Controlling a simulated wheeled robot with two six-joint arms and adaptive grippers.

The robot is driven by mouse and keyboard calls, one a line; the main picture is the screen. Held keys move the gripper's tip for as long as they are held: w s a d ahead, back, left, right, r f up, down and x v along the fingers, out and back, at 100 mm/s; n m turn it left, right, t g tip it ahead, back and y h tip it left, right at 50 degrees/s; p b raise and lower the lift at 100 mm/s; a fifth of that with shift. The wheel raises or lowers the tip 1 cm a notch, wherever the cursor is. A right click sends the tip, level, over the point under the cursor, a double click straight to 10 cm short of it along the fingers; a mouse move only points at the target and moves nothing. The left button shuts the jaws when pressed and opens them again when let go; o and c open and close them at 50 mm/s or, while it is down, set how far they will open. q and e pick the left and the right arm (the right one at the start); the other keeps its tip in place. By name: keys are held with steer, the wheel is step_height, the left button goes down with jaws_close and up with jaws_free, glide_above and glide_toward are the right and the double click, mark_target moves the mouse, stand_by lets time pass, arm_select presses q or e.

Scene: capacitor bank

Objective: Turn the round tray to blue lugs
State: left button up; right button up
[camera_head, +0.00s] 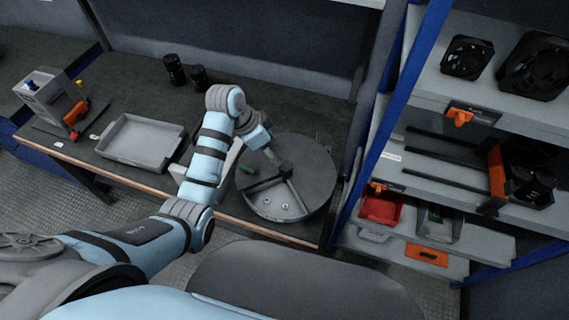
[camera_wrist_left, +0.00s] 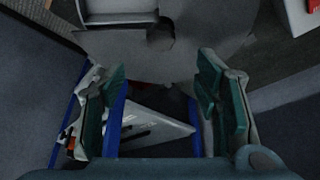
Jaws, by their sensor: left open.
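The round tray (camera_head: 312,168) lies on the dark workbench, a grey disc cover with one open sector facing its front left. Small pale metallic pieces (camera_head: 285,206) lie in that sector; no blue shows on them. A dark knob (camera_head: 286,171) stands near the disc's centre. In the left wrist view the cover (camera_wrist_left: 205,40) spans the top, with part of a compartment (camera_wrist_left: 118,8) and the dark knob (camera_wrist_left: 160,34). My left gripper (camera_wrist_left: 163,95) is open and empty, its teal pads wide apart; in the head view it (camera_head: 265,165) is over the tray's left part. Blue lugs are not visible.
An empty grey tray (camera_head: 140,138) and a grey device (camera_head: 50,95) with an orange part stand left on the bench. Two black cylinders (camera_head: 185,73) stand behind. A blue-post shelf with fans, a red bin (camera_head: 381,208) and orange-handled parts is close on the right.

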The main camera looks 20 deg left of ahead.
mark_target(285, 165)
arm_select(q)
steer(key=b+x, duration=0.2)
steer(key=x, duration=0.9)
steer(key=shift+b, duration=0.35)
steer(key=shift+r, duration=0.1)
steer(key=shift+a, duration=0.1)
steer(key=shift+c, duration=0.2)
jaws_close()
